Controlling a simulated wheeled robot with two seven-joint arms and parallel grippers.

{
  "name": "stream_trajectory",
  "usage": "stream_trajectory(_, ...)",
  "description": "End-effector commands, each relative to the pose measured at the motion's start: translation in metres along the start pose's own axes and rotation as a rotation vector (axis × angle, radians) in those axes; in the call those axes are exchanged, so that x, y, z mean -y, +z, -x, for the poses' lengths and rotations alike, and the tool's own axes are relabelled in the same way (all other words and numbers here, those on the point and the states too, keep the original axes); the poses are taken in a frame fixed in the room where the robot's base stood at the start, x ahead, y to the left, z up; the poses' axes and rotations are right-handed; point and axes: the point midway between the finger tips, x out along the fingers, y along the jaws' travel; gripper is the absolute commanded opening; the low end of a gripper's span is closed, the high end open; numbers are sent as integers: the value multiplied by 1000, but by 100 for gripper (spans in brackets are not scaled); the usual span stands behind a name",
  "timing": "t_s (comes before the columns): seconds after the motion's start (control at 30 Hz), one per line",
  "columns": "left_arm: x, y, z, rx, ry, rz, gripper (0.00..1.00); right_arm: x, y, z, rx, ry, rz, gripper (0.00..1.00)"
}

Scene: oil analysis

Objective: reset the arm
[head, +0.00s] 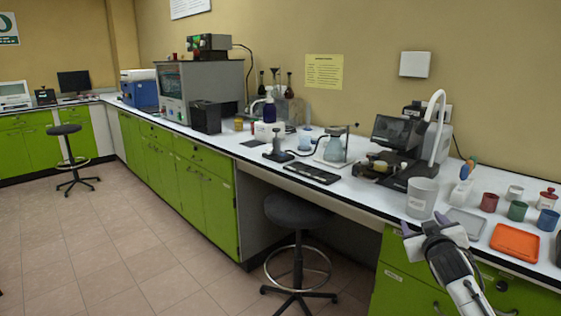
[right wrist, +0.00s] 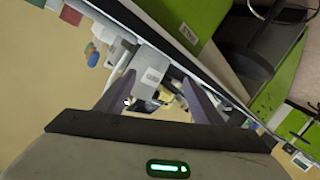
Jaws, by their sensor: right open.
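My right gripper (head: 425,229) is at the lower right of the head view, by the front edge of the bench. Its two fingers are spread apart with nothing between them. In the right wrist view the two fingers of the right gripper (right wrist: 157,95) also stand apart, with the bench seen tilted behind them. My left gripper is not in either view.
The white benchtop (head: 380,203) runs along the wall over green cabinets. Near the right gripper stand a white beaker (head: 422,198), a grey tray (head: 466,222), an orange tray (head: 515,243) and several small coloured cups. A stool (head: 297,212) stands below the bench.

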Motion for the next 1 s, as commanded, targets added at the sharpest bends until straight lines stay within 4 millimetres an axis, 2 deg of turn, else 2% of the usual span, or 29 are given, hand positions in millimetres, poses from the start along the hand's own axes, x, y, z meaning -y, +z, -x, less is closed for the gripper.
stream_trajectory(0.1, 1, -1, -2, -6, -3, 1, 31, 27, -18, 2, -75, -116, -42, 61)
stream_trajectory(0.17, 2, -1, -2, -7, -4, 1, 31, 37, -29, 5, -116, -164, -66, 61)
stream_trajectory(0.2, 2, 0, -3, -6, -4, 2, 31, 49, -21, 9, -118, -191, -71, 61)
stream_trajectory(0.37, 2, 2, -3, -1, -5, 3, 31, 98, 44, 40, -48, -261, -53, 61)
stream_trajectory(0.47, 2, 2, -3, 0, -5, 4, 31, 128, 85, 66, -1, -311, -49, 61)
stream_trajectory(0.57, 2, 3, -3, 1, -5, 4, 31, 160, 132, 102, 55, -368, -51, 61)
stream_trajectory(0.67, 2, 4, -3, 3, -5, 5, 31, 192, 181, 150, 120, -432, -59, 61)
stream_trajectory(0.77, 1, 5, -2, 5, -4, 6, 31, 219, 226, 206, 192, -493, -77, 61)
stream_trajectory(0.8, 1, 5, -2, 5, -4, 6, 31, 228, 243, 230, 222, -517, -86, 61)
stream_trajectory(0.9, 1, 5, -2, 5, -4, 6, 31, 247, 278, 292, 298, -571, -114, 61)
stream_trajectory(1.0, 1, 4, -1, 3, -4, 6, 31, 257, 302, 347, 366, -610, -144, 61)
